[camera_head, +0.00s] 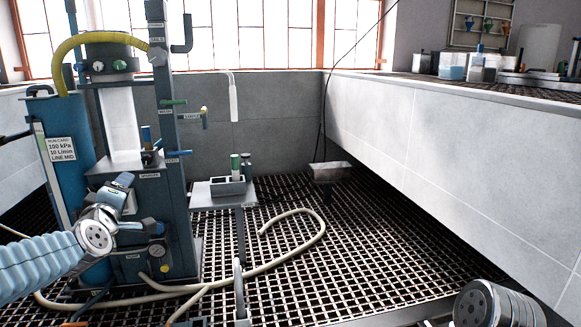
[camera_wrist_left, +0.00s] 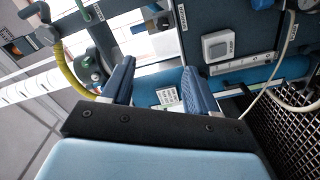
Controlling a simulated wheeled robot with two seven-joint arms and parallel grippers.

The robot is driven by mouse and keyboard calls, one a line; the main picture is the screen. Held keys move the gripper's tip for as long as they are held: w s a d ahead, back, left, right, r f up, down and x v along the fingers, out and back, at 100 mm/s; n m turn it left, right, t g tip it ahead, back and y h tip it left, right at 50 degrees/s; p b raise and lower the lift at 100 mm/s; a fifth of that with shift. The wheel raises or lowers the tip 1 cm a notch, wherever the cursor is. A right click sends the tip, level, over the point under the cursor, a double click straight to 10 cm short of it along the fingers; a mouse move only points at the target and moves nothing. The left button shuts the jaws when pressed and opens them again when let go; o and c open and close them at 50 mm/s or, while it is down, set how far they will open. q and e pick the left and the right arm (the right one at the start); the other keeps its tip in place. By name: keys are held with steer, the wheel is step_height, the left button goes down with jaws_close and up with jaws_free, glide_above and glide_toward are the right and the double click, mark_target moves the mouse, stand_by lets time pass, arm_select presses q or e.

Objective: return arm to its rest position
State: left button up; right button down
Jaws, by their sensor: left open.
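My left arm comes in from the left in the head view. My left gripper (camera_head: 140,204) is in front of the lower part of the blue-grey flotation machine (camera_head: 168,205), close to its front. In the left wrist view, the two blue fingers of my left gripper (camera_wrist_left: 158,88) stand apart with nothing held between them. The blue cylinder (camera_wrist_left: 165,97) with a white label lies behind the fingers. I cannot tell whether the fingers touch the machine. My right gripper is out of view; only a rounded part of my right arm shows at the bottom right of the head view.
The blue cylinder (camera_head: 62,150) and yellow hose (camera_head: 75,45) are close to my left arm. A small side table (camera_head: 222,199) stands right of the machine. A pale hose (camera_head: 322,228) loops over the grated floor (camera_head: 370,225). A tiled wall (camera_head: 460,150) bounds the right.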

arm_select(q)
steer(key=s+d+f+m+g+h, duration=0.15)
steer(key=d+f, duration=0.25)
steer(key=f, duration=0.8)
steer(key=s+d+f+m+g+h, duration=0.1)
steer(key=d+f+m+g+h, duration=0.3)
steer(key=f, duration=0.7)
steer(key=s+d+f+m+g+y, duration=0.15)
steer(key=d+f, duration=0.35)
steer(key=f, duration=0.7)
steer(key=s+d+f+m+g+h, duration=0.2)
steer(key=s+d+f+m+g, duration=0.3)
steer(key=s+f, duration=0.65)
steer(key=s+d+f+g+h, duration=0.2)
steer(key=s+d+f+g, duration=0.2)
steer(key=s+d+f, duration=0.5)
steer(key=s+r+p, duration=0.3)
steer(key=r+p, duration=0.5)
steer(key=p, duration=0.1)
steer(key=s+r+m+p, duration=0.1)
steer(key=s+r+p, duration=0.2)
steer(key=r+p, duration=0.4)
steer(key=shift+a+r+g+p, duration=0.4)
steer(key=shift+p, duration=0.45)
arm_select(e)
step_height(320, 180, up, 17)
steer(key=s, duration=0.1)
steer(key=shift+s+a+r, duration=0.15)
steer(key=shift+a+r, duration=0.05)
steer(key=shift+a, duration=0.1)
